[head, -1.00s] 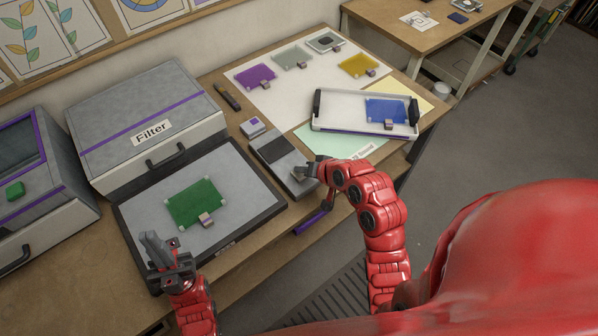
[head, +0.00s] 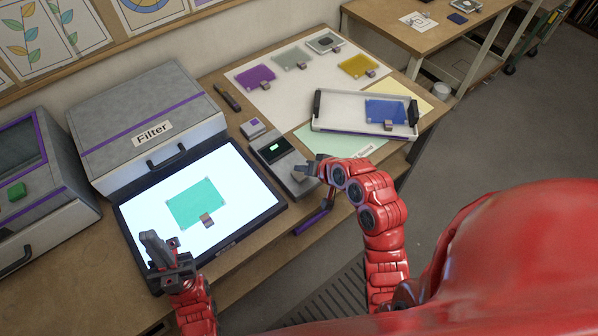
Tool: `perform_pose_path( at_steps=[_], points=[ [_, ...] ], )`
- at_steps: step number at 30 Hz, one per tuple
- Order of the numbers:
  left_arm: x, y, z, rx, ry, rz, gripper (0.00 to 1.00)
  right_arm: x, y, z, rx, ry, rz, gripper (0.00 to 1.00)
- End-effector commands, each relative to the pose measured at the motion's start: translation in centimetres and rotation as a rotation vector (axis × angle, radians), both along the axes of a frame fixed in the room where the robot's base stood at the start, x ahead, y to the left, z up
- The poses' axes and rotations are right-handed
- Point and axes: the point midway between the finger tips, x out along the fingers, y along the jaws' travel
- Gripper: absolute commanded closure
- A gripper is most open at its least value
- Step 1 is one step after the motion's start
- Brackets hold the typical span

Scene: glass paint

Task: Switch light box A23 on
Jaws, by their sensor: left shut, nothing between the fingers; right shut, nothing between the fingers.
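The light box (head: 260,208) lies flat in front of the Filter cabinet, its panel glowing bright white. A glass plate (head: 195,200) with a small clip lies on the panel and looks teal. A grey control unit (head: 270,165) stands to the right of the light box, with a small green display (head: 272,148) lit. I cannot read A23 anywhere. My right gripper (head: 306,168) is shut and empty at the near end of the control unit; contact cannot be told. My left gripper (head: 155,245) is shut and empty over the light box's near left corner.
The Filter cabinet (head: 100,95) stands behind the light box. A white tray (head: 340,126) with a blue plate (head: 388,112) lies to the right. Several coloured plates lie on a white sheet (head: 270,98) at the back. A purple handle (head: 310,222) sits at the bench's front edge.

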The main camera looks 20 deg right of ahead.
Motion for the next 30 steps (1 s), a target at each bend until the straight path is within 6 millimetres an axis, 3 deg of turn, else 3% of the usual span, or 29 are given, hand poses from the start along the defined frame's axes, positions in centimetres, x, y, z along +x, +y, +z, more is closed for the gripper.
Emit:
perform_pose_path(
  at_steps=[7,21,30],
  points=[
    [0.0,0.0,0.6,0.0,0.0,0.0,1.0,0.0,0.0,0.9,0.001,0.0,0.001,1.0],
    [0.0,0.0,3.3,0.0,0.0,0.0,1.0,0.0,0.1,5.9,0.001,-0.002,0.001,1.0],
    [0.0,0.0,3.2,0.0,0.0,0.0,1.0,0.0,0.0,6.0,0.001,0.0,0.001,1.0]
  ],
)
